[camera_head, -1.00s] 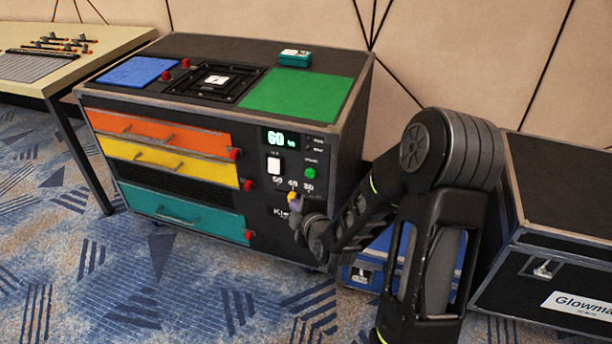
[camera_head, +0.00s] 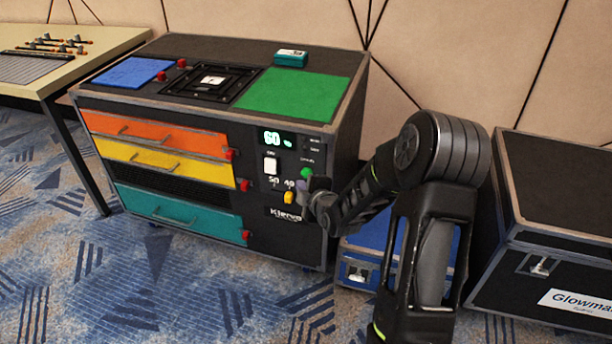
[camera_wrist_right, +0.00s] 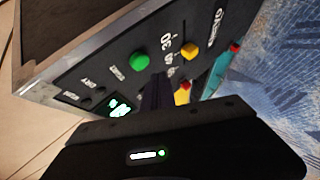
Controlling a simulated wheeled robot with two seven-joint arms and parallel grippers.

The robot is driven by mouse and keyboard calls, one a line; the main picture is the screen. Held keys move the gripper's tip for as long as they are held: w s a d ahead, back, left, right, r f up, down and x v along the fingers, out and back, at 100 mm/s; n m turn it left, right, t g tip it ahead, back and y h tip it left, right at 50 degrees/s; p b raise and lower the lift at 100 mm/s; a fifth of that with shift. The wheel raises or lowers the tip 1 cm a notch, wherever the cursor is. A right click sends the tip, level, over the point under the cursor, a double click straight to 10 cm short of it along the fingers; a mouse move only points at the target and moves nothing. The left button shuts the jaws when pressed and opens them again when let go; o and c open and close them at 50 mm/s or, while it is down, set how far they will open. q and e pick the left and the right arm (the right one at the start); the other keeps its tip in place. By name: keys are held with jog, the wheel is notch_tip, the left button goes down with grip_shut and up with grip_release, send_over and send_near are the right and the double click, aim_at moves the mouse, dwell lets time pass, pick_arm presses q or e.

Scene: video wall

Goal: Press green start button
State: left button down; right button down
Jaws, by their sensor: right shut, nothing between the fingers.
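The green start button (camera_head: 306,173) is a small round button on the front panel of the black cabinet, below the lit display (camera_head: 277,138) reading 60. It also shows in the right wrist view (camera_wrist_right: 139,62), clear of the fingers. My right gripper (camera_head: 303,187) is shut and empty, its tip just below the green button in the head view. In the wrist view its dark fingers (camera_wrist_right: 157,92) point at the panel between the button and the yellow knob (camera_wrist_right: 190,50). I cannot tell whether the tip touches the panel. My left gripper is not in view.
The cabinet has orange, yellow and teal drawers with red knobs. A blue case (camera_head: 355,270) and a black case (camera_head: 560,200) stand to the right. Carpet lies open in front.

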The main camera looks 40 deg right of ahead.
jog(key=shift+w+d, duration=0.35)
jog(key=shift+d, duration=0.2)
dwell(1.7)
jog(key=shift+w+d+b, duration=0.25)
jog(key=shift+d+b, duration=0.05)
jog(key=shift+b, duration=0.15)
jog(key=shift+w+d, duration=0.3)
jog(key=shift+d, duration=0.2)
dwell(0.9)
jog(key=shift+a+b, duration=0.1)
jog(key=shift+b, duration=0.2)
jog(key=shift+s+a, duration=0.55)
jog(key=shift+a, duration=0.15)
